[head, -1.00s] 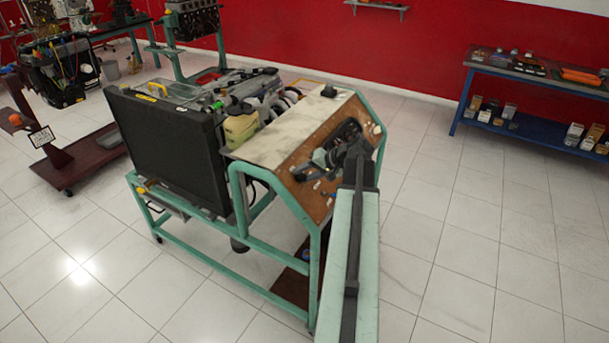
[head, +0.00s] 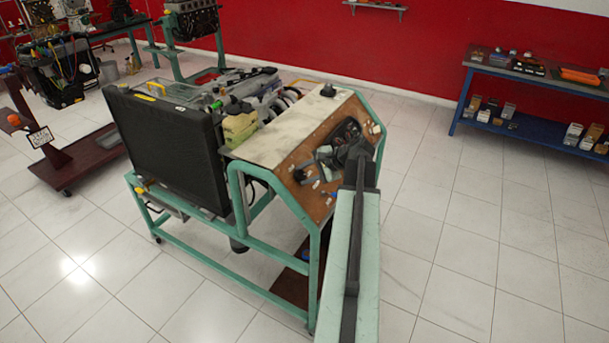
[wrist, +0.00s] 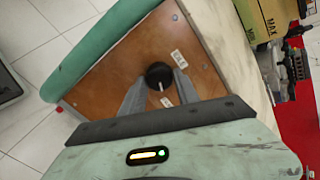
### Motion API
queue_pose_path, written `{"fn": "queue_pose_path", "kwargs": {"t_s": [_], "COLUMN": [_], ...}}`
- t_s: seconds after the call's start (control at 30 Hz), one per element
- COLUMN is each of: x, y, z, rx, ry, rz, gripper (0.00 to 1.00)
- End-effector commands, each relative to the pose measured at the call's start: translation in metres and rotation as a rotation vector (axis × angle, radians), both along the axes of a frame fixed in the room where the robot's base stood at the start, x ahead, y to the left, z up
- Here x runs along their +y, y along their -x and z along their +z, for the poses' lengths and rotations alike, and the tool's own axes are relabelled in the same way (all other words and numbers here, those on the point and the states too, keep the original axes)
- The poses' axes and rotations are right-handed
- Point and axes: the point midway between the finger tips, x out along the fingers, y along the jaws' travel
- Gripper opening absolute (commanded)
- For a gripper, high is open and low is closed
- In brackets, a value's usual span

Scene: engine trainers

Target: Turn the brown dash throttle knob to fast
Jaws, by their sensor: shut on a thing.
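The throttle knob (wrist: 155,73) is black and round with a white pointer line, on the brown dash panel (wrist: 105,75). The dash also shows in the head view (head: 318,207), where I cannot make out the knob. In the wrist view the pointer line points down toward my gripper's body. My gripper (wrist: 160,84) is shut on the knob, with one grey finger on each side. A white label (wrist: 179,59) lies up and right of the knob and another (wrist: 168,102) lies below it. Their words are too small to read.
The engine trainer has a green tube frame (head: 270,254), a black radiator (head: 165,150) and a gauge cluster (head: 346,131) on the dash beside my arm. A blue workbench (head: 535,78) stands at the right wall. The tiled floor to the right is clear.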

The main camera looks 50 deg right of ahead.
Motion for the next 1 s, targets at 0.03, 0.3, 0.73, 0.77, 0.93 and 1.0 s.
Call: {"fn": "queue_pose_path", "kwargs": {"t_s": [0.03,0.3,0.73,0.77,0.93,1.0], "x": [-0.0003,-0.0003,-0.0002,-0.0002,-0.0001,0.0000], "y": [0.0011,0.0016,0.0019,0.0019,0.0017,0.0014], "z": [-0.0012,-0.0015,-0.0018,-0.0018,-0.0017,-0.0015], "rx": [0.008,0.021,0.025,0.026,0.025,0.024], "ry": [-0.014,-0.070,-0.081,-0.081,-0.081,-0.081], "rz": [-0.014,-0.066,-0.077,-0.077,-0.076,-0.076], "gripper": [0.00,0.00,0.00,0.00,0.58,0.58]}}
